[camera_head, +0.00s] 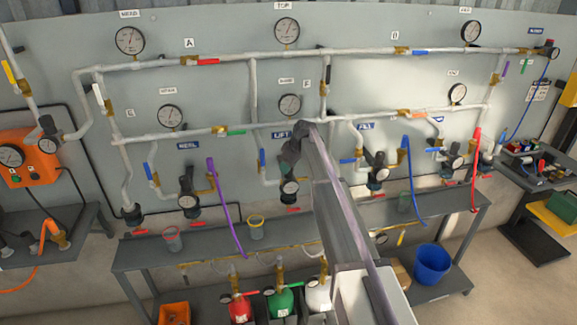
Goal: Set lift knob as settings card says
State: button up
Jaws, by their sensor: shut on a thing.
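The LIFT label (280,134) is on the grey panel in the head view. Below it is the lift regulator with its small round gauge (289,187); the gauge reading is too small to tell. My gripper (289,164) comes down from above onto the top of this regulator and is shut on its knob. The knob is mostly hidden by the gripper. A white card (541,90) with small print hangs at the far right of the panel. It may be the settings card; its text cannot be read.
My arm covers the panel to the right of the lift regulator. A neighbouring regulator (188,201) stands to the left, and another (378,174) to the right. A purple hose (225,208) hangs left. The shelf (140,255) below holds cups; gas bottles (280,302) stand lower.

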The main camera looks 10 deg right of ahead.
jog(key=shift+c, duration=0.5)
jog(key=shift+m, duration=0.3)
jog(key=m+t+h, duration=0.1)
jog(key=m, duration=0.2)
jog(key=m+h, duration=0.1)
jog(key=m, duration=0.4)
jog(key=shift+t+h, duration=0.3)
jog(key=shift+h, duration=0.1)
jog(key=m+h, duration=0.1)
jog(key=m, duration=0.3)
jog(key=shift+h, duration=0.4)
jog(key=m+g+h, duration=0.1)
jog(key=m, duration=0.3)
jog(key=shift+m, duration=0.3)
